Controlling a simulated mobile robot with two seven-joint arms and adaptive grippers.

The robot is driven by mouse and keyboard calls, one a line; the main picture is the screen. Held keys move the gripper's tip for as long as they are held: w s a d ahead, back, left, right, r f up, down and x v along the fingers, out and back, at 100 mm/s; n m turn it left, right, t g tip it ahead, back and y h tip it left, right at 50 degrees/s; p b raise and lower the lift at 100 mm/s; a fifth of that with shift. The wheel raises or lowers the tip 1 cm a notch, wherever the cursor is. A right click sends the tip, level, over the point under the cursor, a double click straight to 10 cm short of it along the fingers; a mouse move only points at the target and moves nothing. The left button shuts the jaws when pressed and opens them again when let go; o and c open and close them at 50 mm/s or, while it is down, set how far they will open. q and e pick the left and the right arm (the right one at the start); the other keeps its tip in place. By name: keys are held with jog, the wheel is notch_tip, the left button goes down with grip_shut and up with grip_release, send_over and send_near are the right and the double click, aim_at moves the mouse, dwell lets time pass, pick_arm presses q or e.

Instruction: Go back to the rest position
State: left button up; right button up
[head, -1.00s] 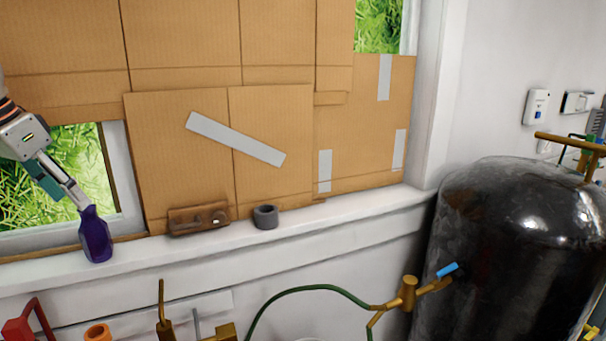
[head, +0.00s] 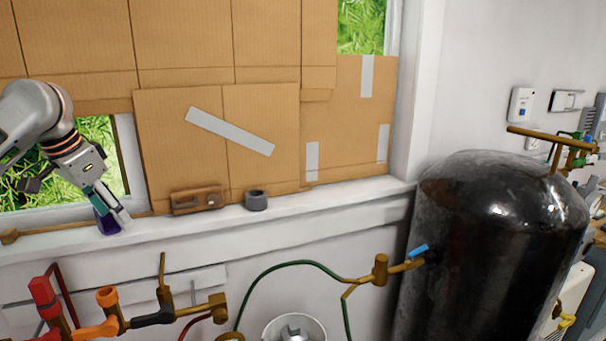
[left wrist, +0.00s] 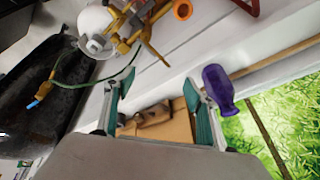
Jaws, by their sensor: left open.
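My left gripper (head: 110,208) is in the left part of the head view, pointing down near the window sill (head: 300,212). In the left wrist view its two teal-padded fingers (left wrist: 150,88) stand wide apart with nothing held between them. A purple object (head: 105,226), like a small bottle or handle, is at the sill, partly hidden by the gripper in the head view. In the left wrist view the purple object (left wrist: 218,88) lies outside the fingers, just right of the right one. I cannot tell whether they touch. My right gripper is not in view.
A brown wooden block (head: 197,200) and a dark grey ring (head: 256,201) stand on the sill before the cardboard. Valves and pipes (head: 108,300) are below. A large black tank (head: 490,250) stands at right. The wall above the tank is clear of my arm.

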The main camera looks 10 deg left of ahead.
pick_arm(q)
jog(key=s+d+f+m+t, duration=0.1)
jog(key=d+f+m, duration=0.2)
jog(key=d+f, duration=0.9)
jog(key=s+d+f+m+t, duration=0.15)
jog(key=d+f, duration=0.55)
jog(key=f, duration=0.9)
jog(key=s+d+f, duration=0.2)
jog(key=s+f, duration=0.5)
jog(key=s, duration=0.3)
jog(key=s+a+f+n+y, duration=0.2)
jog(key=s+a+y, duration=0.3)
jog(key=s+a, duration=0.6)
jog(key=s+d+f+n+t+h, duration=0.1)
jog(key=d+f+n+t+h, duration=0.2)
jog(key=d+f, duration=1.2)
jog(key=d+h, duration=0.1)
jog(key=h, duration=0.2)
jog(key=shift+s+f+t+h, duration=0.15)
jog(key=shift+f+t+h, duration=0.1)
jog(key=shift+t+h, duration=0.1)
